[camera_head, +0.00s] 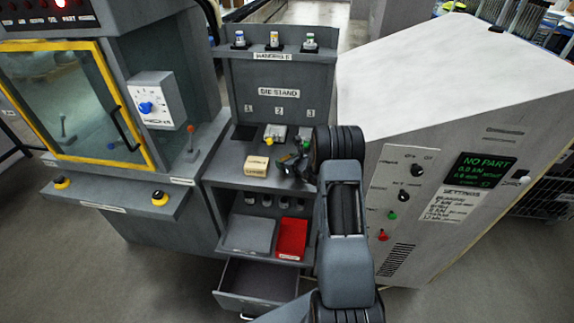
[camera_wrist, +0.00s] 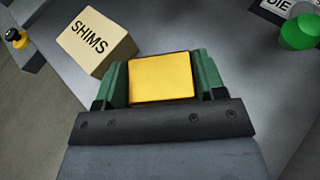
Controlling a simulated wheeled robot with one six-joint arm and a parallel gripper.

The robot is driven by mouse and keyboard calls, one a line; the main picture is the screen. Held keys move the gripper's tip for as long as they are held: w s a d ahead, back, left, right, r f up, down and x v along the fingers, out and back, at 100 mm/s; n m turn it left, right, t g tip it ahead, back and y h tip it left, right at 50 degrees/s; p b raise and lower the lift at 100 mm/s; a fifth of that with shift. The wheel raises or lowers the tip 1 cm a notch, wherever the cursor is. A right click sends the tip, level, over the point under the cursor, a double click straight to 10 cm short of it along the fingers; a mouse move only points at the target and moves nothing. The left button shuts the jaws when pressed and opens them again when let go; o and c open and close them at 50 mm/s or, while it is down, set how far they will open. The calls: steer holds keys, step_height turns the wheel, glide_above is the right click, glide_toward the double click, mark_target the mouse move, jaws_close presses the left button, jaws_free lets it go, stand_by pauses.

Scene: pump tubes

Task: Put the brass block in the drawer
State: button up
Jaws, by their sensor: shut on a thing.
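The brass block (camera_wrist: 161,78) shows as a yellow-gold block between the two green fingers of my gripper (camera_wrist: 161,82) in the wrist view. The fingers are shut on its sides. In the head view my gripper (camera_head: 291,166) is over the stand's work surface, right of the shims box, and the block cannot be made out there. The drawer (camera_head: 247,302) is pulled open at the bottom of the stand, below and left of my gripper. The part of its inside that shows looks empty; my arm covers its right side.
The shims box (camera_head: 257,166) sits close left of my gripper; it also shows in the wrist view (camera_wrist: 95,43). Dies with coloured knobs (camera_head: 275,133) stand behind. A shelf with a grey tray (camera_head: 249,235) and a red tray (camera_head: 292,239) lies between work surface and drawer.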

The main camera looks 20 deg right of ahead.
steer(key=shift+f+p, duration=0.35)
steer(key=shift+f, duration=0.65)
steer(key=shift+f+b, duration=0.2)
steer(key=shift+b, duration=0.15)
steer(key=o, duration=1.5)
steer(key=shift+s, duration=0.1)
steer(key=shift+o, duration=0.2)
